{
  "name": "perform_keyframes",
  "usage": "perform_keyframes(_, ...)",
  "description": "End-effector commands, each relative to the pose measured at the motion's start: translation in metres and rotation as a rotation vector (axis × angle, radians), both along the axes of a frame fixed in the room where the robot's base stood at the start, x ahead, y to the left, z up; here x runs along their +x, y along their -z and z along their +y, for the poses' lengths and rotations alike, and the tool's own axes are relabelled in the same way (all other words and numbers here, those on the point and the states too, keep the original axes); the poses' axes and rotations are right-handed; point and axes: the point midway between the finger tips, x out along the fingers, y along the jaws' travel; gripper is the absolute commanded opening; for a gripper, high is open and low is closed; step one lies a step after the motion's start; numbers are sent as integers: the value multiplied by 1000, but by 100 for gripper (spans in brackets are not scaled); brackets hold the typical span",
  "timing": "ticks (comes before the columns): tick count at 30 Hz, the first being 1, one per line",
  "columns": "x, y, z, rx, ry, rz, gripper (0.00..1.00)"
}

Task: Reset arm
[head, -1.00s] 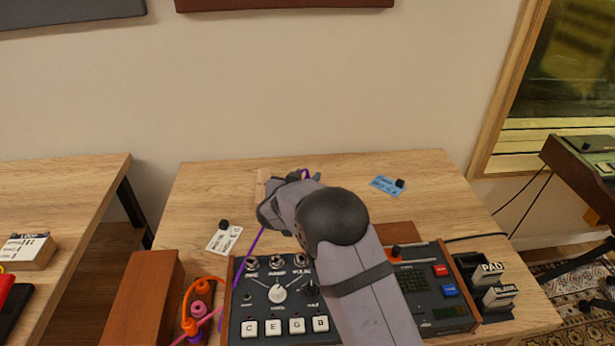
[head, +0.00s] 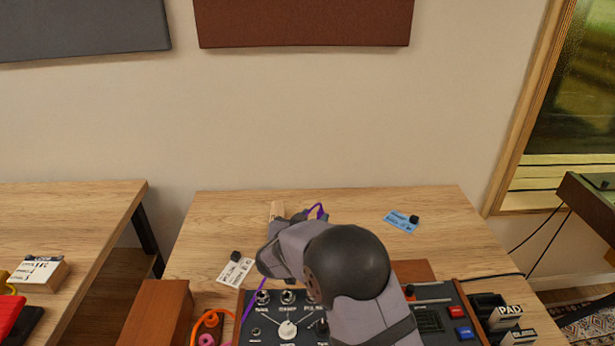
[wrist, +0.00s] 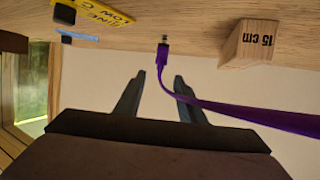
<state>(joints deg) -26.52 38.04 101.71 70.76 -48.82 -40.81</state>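My gripper (wrist: 156,88) is open in the wrist view, with its two dark fingers apart and nothing held between them. A purple cable (wrist: 240,113) with a small dark plug end (wrist: 163,45) runs near the fingertips and off to the right, crossing the right finger in that view. I cannot tell if it touches. In the head view my arm reaches over the table from the front, and its bulk hides the fingertips.
A blue card (head: 400,222) and white card (head: 237,270) lie on the table (head: 420,205). The back right is mostly clear.

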Motion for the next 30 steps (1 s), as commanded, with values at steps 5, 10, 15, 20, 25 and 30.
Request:
perform_keyframes(5,0,-12,1,22,-36,10,36)
perform_keyframes(10,-7,-38,5,90,-156,69,36)
perform_keyframes(15,-50,-69,8,187,-335,236,36)
perform_keyframes(20,-132,-82,-6,253,-446,497,36)
perform_keyframes(25,-238,-89,-39,275,-461,804,36)
perform_keyframes(30,-321,-96,-74,265,-410,1030,36)
